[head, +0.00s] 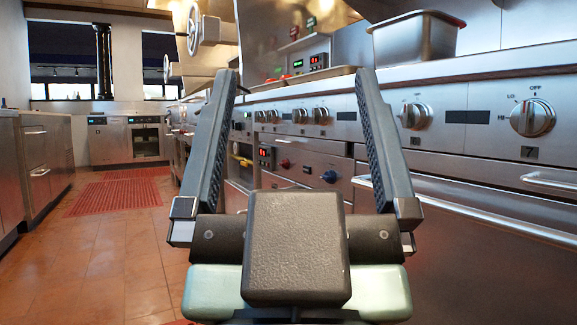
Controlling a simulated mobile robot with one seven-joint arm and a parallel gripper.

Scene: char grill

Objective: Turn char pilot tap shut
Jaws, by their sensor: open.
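My gripper (297,78) fills the middle foreground, pointing away from me along the cooking line. Its two dark ridged fingers stand wide apart with nothing between them. Between and beyond the fingers are small coloured controls: a yellow handle (241,159), a red knob (285,163) and a blue knob (329,176). They sit on the lower fronts of the appliances, well apart from the gripper. I cannot tell which of them, if any, is the char pilot tap. My gripper hides part of the lower fronts.
Steel range fronts with large round knobs (533,117) and a bar handle (550,181) run close along the right. A steel pan (416,38) stands on top. Counters (40,165) line the left. The tiled aisle (120,250) with red mats (115,195) is open.

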